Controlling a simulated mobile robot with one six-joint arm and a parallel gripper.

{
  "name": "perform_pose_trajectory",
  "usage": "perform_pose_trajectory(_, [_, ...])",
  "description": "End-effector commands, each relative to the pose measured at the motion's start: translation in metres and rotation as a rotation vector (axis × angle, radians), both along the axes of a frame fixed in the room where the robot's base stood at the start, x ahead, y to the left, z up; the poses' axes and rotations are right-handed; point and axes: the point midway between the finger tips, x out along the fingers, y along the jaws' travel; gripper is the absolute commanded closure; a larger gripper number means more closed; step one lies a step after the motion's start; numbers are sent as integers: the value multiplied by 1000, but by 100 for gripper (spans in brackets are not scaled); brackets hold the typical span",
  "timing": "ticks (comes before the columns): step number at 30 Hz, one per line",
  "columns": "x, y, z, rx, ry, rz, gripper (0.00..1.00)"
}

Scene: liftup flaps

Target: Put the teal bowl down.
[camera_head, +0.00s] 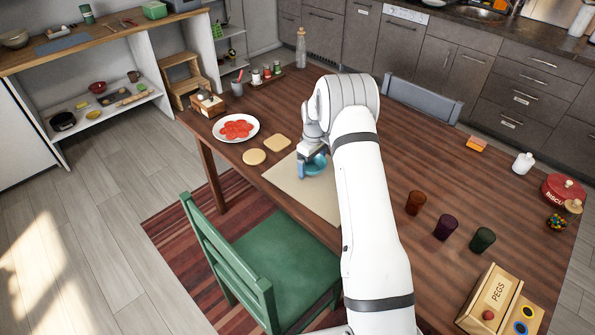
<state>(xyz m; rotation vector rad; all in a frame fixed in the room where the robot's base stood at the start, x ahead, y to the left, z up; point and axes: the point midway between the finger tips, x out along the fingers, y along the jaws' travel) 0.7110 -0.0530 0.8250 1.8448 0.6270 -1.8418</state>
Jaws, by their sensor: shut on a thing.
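The teal bowl (316,166) is at the beige mat (288,186) on the wooden table, partly hidden by my arm and gripper. My gripper (303,170) is shut on the bowl's left side. Its fingers show blue at the tip. I cannot tell from this view whether the bowl touches the mat or hangs just above it.
A white plate with red slices (236,128) and two round-edged tan coasters (254,157) lie to the left. Several cups (446,227) and a pegs box (490,298) stand to the right. A green chair (270,255) is at the front edge.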

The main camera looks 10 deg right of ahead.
Motion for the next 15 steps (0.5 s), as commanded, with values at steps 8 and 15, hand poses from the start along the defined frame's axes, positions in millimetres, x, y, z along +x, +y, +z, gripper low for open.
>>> perform_pose_trajectory(8, [-1, 0, -31, 0, 1, -1, 34])
perform_pose_trajectory(15, [0, -1, -33, 0, 1, -2, 35])
